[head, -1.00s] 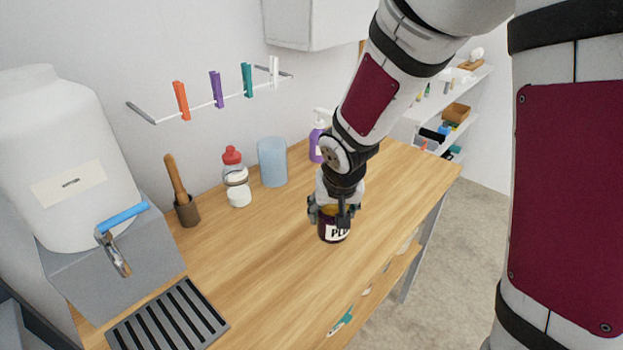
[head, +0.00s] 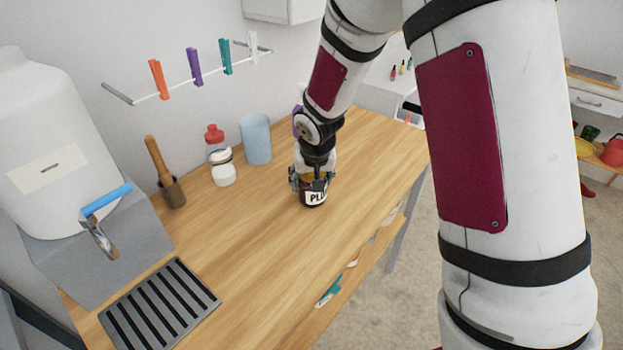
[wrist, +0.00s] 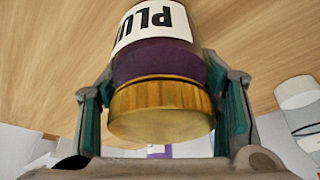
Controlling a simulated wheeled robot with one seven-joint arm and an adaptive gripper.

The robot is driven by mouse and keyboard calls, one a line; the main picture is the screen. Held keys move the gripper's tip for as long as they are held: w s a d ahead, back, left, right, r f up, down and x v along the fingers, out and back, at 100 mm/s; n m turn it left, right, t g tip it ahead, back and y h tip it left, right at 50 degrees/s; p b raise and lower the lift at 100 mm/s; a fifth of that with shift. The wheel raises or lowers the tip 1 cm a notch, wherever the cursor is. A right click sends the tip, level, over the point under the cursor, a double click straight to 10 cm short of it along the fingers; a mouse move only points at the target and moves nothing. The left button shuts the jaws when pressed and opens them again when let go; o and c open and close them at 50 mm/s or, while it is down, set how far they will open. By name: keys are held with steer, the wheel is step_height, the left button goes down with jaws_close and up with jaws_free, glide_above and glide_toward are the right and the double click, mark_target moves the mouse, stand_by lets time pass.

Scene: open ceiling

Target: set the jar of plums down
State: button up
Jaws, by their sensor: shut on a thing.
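The jar of plums (head: 314,198) is dark purple with a white label and stands roughly upright over the wooden table. In the wrist view the jar (wrist: 155,58) has a gold lid (wrist: 160,108) between the fingers, and its base is out of frame. My gripper (head: 311,182) is shut on the jar from above, at the lid end. I cannot tell whether the jar's base touches the wooden table (head: 250,235).
A light blue cup (head: 256,140) and a red-capped bottle (head: 220,158) stand behind-left of the jar. A pestle in a brown mortar (head: 172,192) is further left, near the white dispenser (head: 65,150). A slotted grey tray (head: 160,306) lies at front left. Bare wood surrounds the jar.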

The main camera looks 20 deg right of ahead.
steer(key=o, duration=1.7)
steer(key=shift+f, duration=0.1)
steer(key=p+v, duration=0.1)
steer(key=v, duration=1.1)
steer(key=shift+d+r, duration=0.1)
steer(key=shift+r, duration=0.15)
